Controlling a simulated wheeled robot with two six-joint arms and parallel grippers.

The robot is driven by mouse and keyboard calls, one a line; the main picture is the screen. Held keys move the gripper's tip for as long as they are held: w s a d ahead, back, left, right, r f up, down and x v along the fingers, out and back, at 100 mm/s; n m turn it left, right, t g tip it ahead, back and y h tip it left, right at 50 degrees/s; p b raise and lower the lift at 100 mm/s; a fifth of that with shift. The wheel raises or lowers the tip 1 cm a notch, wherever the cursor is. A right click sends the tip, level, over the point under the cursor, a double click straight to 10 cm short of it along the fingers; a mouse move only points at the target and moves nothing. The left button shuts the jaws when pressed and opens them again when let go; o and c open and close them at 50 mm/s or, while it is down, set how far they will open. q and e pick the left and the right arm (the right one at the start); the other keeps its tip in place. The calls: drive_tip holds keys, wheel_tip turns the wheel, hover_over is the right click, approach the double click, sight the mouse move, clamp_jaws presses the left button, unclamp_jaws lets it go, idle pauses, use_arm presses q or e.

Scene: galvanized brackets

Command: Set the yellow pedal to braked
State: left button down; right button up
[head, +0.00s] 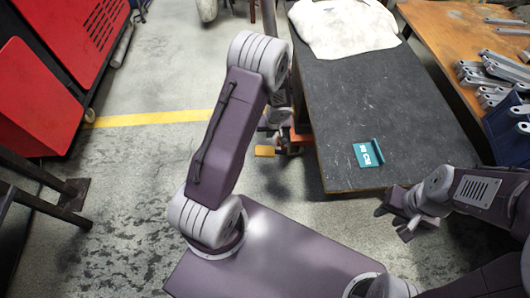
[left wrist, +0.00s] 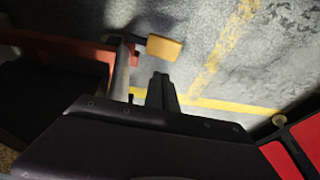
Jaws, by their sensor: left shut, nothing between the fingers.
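The yellow pedal (head: 265,151) is a small flat plate low down by the left edge of the dark-topped cart (head: 345,120). In the left wrist view the pedal (left wrist: 164,47) sits at the end of a dark arm beside an orange-red frame part (left wrist: 75,45). My left gripper (left wrist: 160,82) is shut and empty; in the picture its tips lie just below the pedal, with no contact visible. In the head view it is mostly hidden behind my left arm. My right gripper (head: 392,222) is open and empty near the cart's front right corner. The pedal's exact tilt is unclear.
A white cloth (head: 345,27) and a teal sign (head: 369,153) lie on the cart. A wooden bench (head: 440,30) with several metal brackets (head: 490,75) and a blue bin (head: 508,130) is at the right. Red cabinets (head: 35,95) stand left. The floor between is clear, with a yellow line (head: 150,118).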

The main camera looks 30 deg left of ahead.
sight(264, 150)
use_arm(q)
drive_tip(key=shift+a+f, duration=0.1)
drive_tip(key=shift+f, duration=0.35)
use_arm(e)
drive_tip(key=shift+a+f, duration=0.1)
drive_tip(key=shift+f, duration=0.25)
use_arm(q)
drive_tip(key=shift+s, duration=0.1)
